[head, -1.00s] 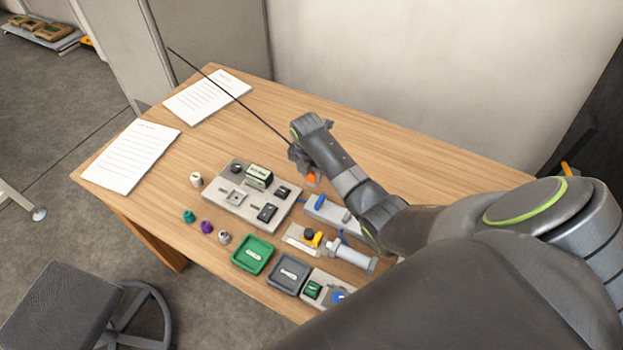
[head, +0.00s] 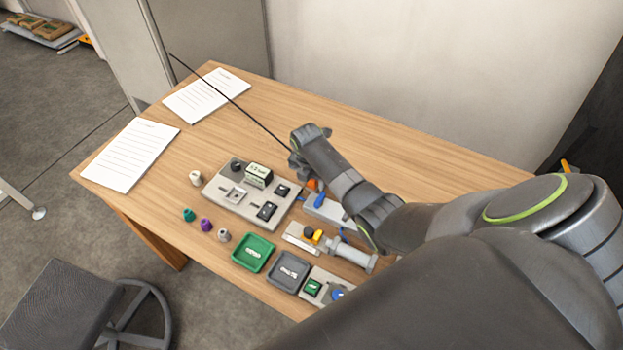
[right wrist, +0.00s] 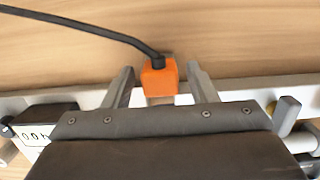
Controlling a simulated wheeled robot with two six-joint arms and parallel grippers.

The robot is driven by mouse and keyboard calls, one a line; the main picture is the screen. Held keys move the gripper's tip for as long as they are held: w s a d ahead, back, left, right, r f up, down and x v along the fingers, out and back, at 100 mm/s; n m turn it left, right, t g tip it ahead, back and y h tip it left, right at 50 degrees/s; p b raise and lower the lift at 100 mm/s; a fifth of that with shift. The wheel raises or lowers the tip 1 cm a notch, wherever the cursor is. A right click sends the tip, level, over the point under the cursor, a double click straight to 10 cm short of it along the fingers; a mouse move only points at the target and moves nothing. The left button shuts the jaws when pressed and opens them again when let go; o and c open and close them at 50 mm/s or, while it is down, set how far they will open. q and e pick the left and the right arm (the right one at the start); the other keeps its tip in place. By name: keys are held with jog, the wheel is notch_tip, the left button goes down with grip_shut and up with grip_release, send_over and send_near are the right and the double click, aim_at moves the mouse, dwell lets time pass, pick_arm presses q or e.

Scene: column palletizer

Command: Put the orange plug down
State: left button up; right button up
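The orange plug (right wrist: 160,78) has a black cable (right wrist: 90,22) leading from its top. In the right wrist view it sits between the two fingers of my right gripper (right wrist: 161,82), with a narrow gap on each side. The fingers are spread and look clear of the plug. In the head view the orange plug (head: 313,184) shows small below my right gripper (head: 300,168), near the back edge of the grey panel. I cannot tell for sure whether its underside touches the table. My left gripper is not in view.
The grey panel (head: 222,203) with black switches and a meter lies left of the gripper. A green tray (head: 268,243), a grey tray (head: 304,263) and a grey cylinder fixture (head: 352,255) stand in front. The back of the table (head: 400,155) is clear.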

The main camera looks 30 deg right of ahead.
jog(key=shift+r, duration=0.55)
jog(key=r, duration=0.7)
jog(key=a+r, duration=0.1)
jog(key=r, duration=0.3)
jog(key=shift+s+a, duration=0.1)
jog(key=shift+s, duration=0.2)
jog(key=shift+c, duration=0.3)
jog(key=w+a+r+m+g+h, duration=0.1)
jog(key=w+r+m+g, duration=0.2)
jog(key=m, duration=0.6)
jog(key=w+a+r+m+g, duration=0.2)
jog(key=w+r+m, duration=0.15)
jog(key=m, duration=0.55)
jog(key=b, duration=0.5)
send_over(304, 187)
notch_tip(304, 187, down, 10)
jog(key=shift+w+p+x, duration=0.2)
jog(key=shift+p+x, duration=0.15)
jog(key=shift+x, duration=1.1)
jog(key=shift+w+p+x, duration=0.25)
jog(key=shift+p+x, duration=0.05)
jog(key=shift+x, duration=1.2)
jog(key=shift+f, duration=0.15)
